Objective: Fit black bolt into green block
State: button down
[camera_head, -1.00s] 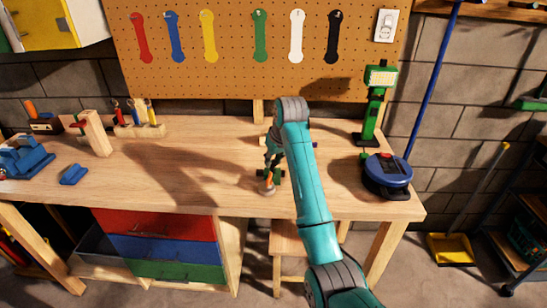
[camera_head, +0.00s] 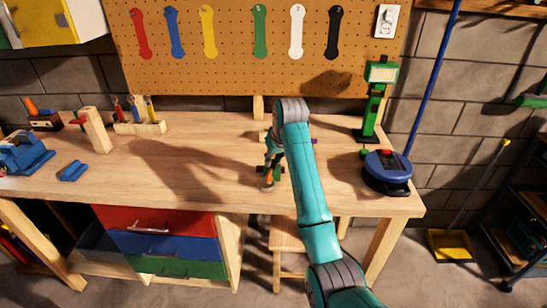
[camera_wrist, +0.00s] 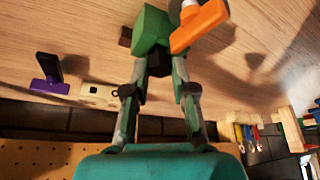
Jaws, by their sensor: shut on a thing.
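In the wrist view, my gripper (camera_wrist: 159,64) points at the bench top, with its two fingers on either side of a dark hex-shaped piece, the black bolt (camera_wrist: 157,68). The green block (camera_wrist: 152,30) is directly beyond the bolt, which touches it or overlaps it in the picture. The bolt's shaft is hidden, so I cannot tell how deep it sits. An orange piece (camera_wrist: 199,27) with a pale round part lies beside the green block. In the head view, my gripper (camera_head: 271,165) is low over the bench, largely hidden by my arm.
A purple piece with a black upright (camera_wrist: 48,80) and a cream block (camera_wrist: 101,95) are nearby. A green lamp (camera_head: 371,105) and a blue round device (camera_head: 387,170) stand at the right of the bench (camera_head: 190,185). The bench's middle left is clear.

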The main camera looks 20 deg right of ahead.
jog(key=shift+f, duration=0.35)
jog(key=c, duration=0.9)
grip_release()
jog(key=shift+o, duration=0.2)
jog(key=v, duration=0.7)
jog(key=shift+r, duration=0.2)
jog(key=shift+s+a, duration=0.1)
jog(key=shift+s, duration=0.05)
